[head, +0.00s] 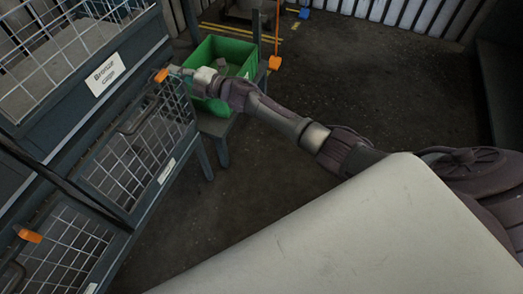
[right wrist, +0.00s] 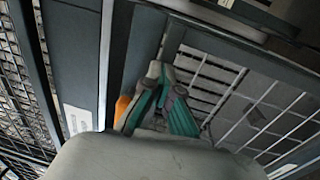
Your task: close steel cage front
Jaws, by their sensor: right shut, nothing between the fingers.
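A dark grey cage rack fills the left of the head view. Its upper mesh front (head: 150,135) has a bar handle and an orange latch (head: 161,75) at its top corner. A lower mesh front (head: 65,250) has another orange latch (head: 28,235). I cannot tell which front is the steel cage's, nor whether either is fully closed. My right gripper (head: 180,70) is at the upper front's top corner, beside the orange latch. In the right wrist view the gripper (right wrist: 158,75) is shut and empty, next to the orange latch (right wrist: 122,108) and the mesh. My left gripper is out of view.
A label (head: 105,75) reading "Bronze cage" is on the rack above the upper front. A green bin (head: 228,50) on a grey stand is just behind my right gripper. Dark floor (head: 250,165) is open to the right of the rack.

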